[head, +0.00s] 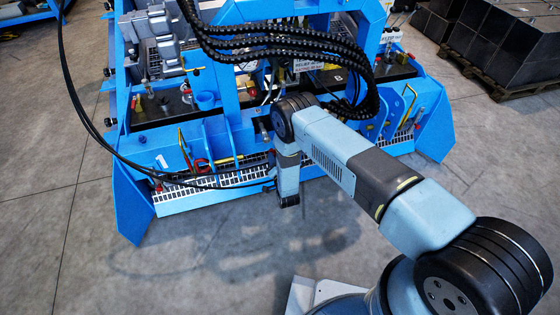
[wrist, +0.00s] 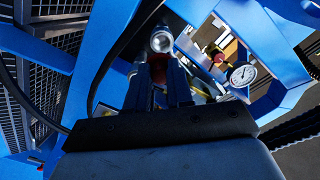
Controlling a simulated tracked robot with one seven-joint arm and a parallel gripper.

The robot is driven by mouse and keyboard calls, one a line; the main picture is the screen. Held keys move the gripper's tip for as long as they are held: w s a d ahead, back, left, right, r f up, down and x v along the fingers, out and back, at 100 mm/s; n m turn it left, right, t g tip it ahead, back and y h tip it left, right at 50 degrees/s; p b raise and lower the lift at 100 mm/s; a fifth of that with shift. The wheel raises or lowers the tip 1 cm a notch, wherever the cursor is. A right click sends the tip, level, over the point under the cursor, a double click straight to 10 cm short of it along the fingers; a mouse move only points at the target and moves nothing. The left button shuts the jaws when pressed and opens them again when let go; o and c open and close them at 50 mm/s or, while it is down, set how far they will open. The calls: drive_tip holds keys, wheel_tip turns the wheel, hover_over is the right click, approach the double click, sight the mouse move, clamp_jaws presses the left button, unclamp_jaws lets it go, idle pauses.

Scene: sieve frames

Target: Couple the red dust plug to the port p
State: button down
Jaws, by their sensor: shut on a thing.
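In the wrist view, my gripper (wrist: 158,82) has its two dark fingers close together at the middle. A small dark red piece (wrist: 158,98) shows between them; it appears to be the red dust plug, mostly hidden by the fingers. A round metal fitting (wrist: 161,40) with a pale end face sits just beyond the fingertips. I cannot tell whether it is port p, or whether the plug touches it. No port letter is legible there. In the head view, my wrist is low at the front of the blue machine, and the fingers and plug cannot be made out.
The blue machine frame (head: 215,130) surrounds the work area, with upright plates and yellow handles. A thin black hose (head: 70,85) loops down its left side. Thick black hoses (head: 300,50) arch above. A pressure gauge (wrist: 243,75) is right of the fingers. Concrete floor in front is clear.

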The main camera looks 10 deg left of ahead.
sight(270, 150)
drive_tip(key=shift+s, duration=0.2)
drive_tip(key=shift+x, duration=2.5)
drive_tip(key=shift+s+a, duration=0.1)
drive_tip(key=shift+a, duration=0.05)
drive_tip(key=shift+x, duration=1.15)
drive_tip(key=c, duration=0.9)
unclamp_jaws()
drive_tip(key=v, duration=1.3)
drive_tip(key=shift+s+d, duration=0.25)
drive_tip(key=shift+d, duration=0.1)
